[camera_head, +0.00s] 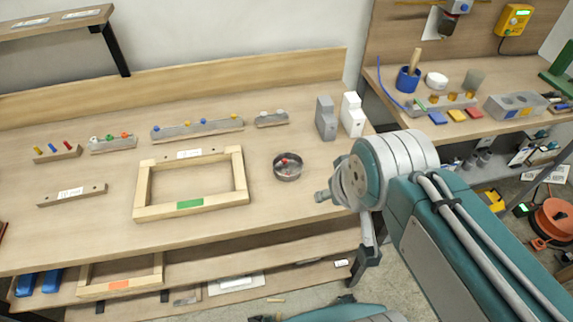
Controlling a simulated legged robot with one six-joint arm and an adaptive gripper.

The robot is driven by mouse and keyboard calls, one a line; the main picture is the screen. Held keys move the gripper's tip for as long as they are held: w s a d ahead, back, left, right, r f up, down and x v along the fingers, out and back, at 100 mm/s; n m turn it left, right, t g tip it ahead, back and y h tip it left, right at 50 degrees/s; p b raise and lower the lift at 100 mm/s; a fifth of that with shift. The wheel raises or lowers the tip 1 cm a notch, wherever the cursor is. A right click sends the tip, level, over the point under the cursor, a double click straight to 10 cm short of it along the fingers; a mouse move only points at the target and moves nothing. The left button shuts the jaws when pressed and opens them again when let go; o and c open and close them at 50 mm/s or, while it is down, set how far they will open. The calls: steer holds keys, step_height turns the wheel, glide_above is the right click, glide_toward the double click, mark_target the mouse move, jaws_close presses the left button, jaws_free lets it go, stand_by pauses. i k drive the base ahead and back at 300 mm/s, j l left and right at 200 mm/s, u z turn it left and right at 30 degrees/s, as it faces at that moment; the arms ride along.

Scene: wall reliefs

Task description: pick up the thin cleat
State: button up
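A thin dark grey-brown strip (72,195) with a small white label and a hole near each end lies flat on the left of the wooden bench; it looks like the thin cleat, though I cannot read its label.
A wooden frame (141,192) with a green label lies right of the strip. Several bars with coloured pegs (197,128) line the back. A round metal dish (288,168) and grey and white blocks (326,120) stand to the right. A shelf (55,22) overhangs the back left.

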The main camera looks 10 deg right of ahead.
mark_target(217, 149)
steer(key=i+j, duration=0.1)
steer(key=j, duration=0.4)
steer(key=i+j, duration=0.1)
steer(key=j, duration=0.9)
steer(key=i, duration=0.05)
